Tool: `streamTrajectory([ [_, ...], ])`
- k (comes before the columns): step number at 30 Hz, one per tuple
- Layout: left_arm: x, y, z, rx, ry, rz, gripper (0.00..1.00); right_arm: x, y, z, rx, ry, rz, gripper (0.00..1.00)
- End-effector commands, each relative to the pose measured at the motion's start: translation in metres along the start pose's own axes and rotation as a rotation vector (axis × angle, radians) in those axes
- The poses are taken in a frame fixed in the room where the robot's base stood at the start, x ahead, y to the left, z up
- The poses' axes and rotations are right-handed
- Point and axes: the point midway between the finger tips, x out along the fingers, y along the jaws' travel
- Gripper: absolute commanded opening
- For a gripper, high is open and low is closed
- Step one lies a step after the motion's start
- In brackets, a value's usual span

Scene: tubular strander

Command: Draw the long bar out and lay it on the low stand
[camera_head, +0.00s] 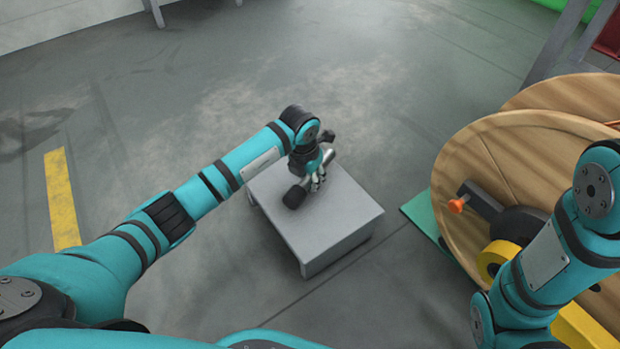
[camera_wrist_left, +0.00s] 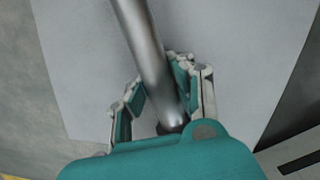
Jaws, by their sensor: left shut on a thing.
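The low stand (camera_head: 340,220) is a grey, flat-topped block on the floor in the middle of the head view. The long bar (camera_head: 301,188) is a metal rod with dark ends, lying slantwise over the stand's top. My left gripper (camera_head: 317,182) is shut on the bar above the stand and hides part of it. In the left wrist view the shiny bar (camera_wrist_left: 145,50) runs between the fingers (camera_wrist_left: 160,95), with the stand's pale top (camera_wrist_left: 220,60) behind it. I cannot tell whether the bar touches the stand. My right gripper is out of view.
A large wooden reel (camera_head: 470,165) stands to the right, with a dark arm with an orange knob (camera_head: 457,206) and a yellow part (camera_head: 497,258) at its face. A green plate (camera_head: 425,215) lies between stand and reel. The floor left of the stand is clear, with a yellow stripe (camera_head: 62,200).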

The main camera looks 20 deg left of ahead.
Motion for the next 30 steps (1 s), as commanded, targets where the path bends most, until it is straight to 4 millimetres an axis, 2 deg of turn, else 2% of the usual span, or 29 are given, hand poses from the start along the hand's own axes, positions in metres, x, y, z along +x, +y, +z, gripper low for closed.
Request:
streamTrajectory([
  [14,0.001,0.0,0.001,0.0,-0.003,0.0,0.0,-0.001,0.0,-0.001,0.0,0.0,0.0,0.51],
  [30,0.02,0.001,-0.003,-0.001,-0.001,0.003,0.0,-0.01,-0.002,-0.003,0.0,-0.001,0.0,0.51],
])
